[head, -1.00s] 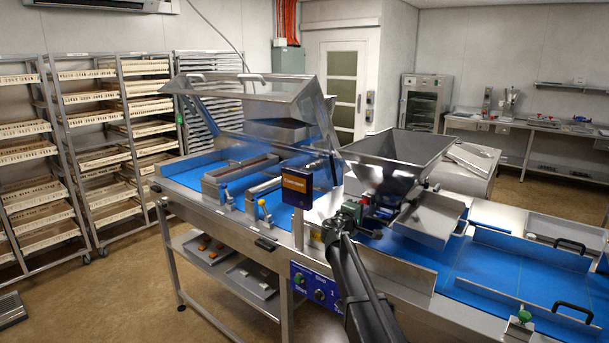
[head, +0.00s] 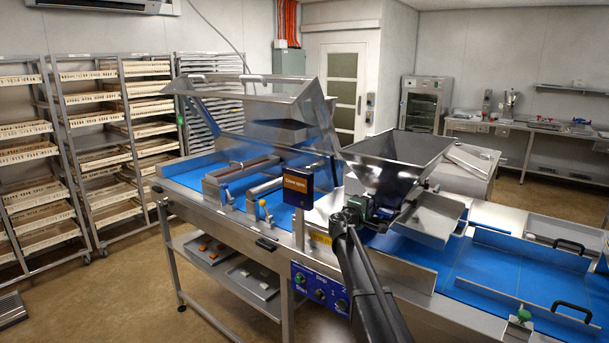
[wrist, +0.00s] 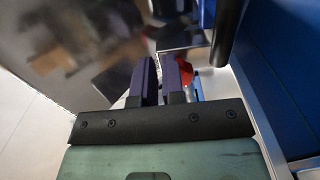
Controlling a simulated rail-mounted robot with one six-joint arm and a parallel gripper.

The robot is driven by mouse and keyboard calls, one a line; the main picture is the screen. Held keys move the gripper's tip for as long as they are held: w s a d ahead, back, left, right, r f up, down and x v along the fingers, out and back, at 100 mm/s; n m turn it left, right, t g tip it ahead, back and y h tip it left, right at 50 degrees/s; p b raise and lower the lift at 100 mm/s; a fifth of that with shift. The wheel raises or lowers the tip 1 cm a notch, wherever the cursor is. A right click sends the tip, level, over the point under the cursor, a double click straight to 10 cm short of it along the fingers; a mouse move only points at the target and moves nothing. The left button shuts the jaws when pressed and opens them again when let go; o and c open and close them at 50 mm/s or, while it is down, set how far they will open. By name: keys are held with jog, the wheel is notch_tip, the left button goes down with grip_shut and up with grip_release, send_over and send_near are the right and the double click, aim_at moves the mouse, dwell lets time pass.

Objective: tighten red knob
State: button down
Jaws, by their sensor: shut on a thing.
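The red knob (wrist: 185,73) shows in the wrist view as a red patch beside and partly behind the right finger of my gripper (wrist: 161,68). In the head view my gripper (head: 357,206) is at the metal bracket just below the steel hopper (head: 395,165). I cannot make out the knob there, behind my gripper and arm.
A dark display box (head: 298,191) stands close to the left of my gripper. A blue conveyor belt (head: 510,262) runs to the right, with steel guides and black handles. A blue control panel (head: 320,287) with knobs hangs below, left of my arm.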

jog(key=shift+w+d+f+b, duration=0.25)
jog(key=shift+b, duration=0.05)
jog(key=shift+s+f+b, duration=0.1)
jog(key=shift+f+b, duration=0.8)
jog(key=shift+b, duration=0.05)
jog(key=shift+f, duration=0.15)
jog(key=shift+s+d+f, duration=0.1)
jog(key=shift+d, duration=0.1)
jog(key=shift+s, duration=0.1)
